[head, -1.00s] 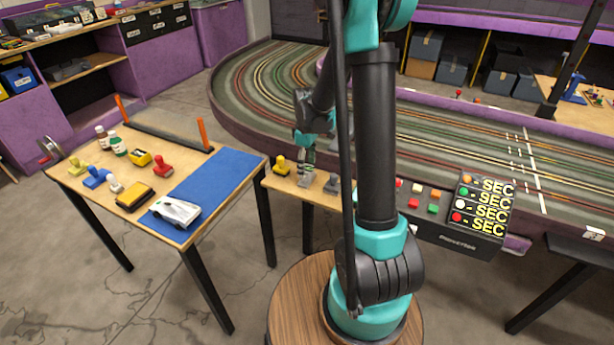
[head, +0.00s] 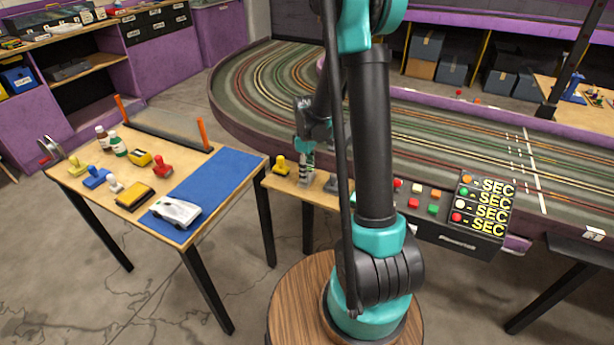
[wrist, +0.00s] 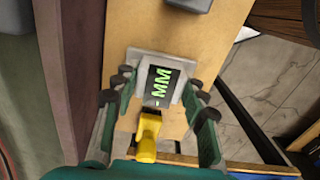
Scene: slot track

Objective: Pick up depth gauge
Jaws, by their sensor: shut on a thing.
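The depth gauge (wrist: 160,84) is a grey block with a dark display reading "- MM" in green. In the wrist view it lies between the two fingers of my gripper (wrist: 160,95), which is shut on it from both sides. In the head view my gripper (head: 306,168) points down over the small wooden shelf beside the track, with the gauge (head: 305,181) at its fingertips, small and partly hidden. I cannot tell whether the gauge still touches the shelf.
A yellow controller (wrist: 149,135) stands close beside the gauge; it also shows in the head view (head: 281,165). Another grey item (wrist: 188,4) lies on the shelf (wrist: 222,28) past the gauge. A black timer box (head: 450,232) and the slot track (head: 262,75) are nearby.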

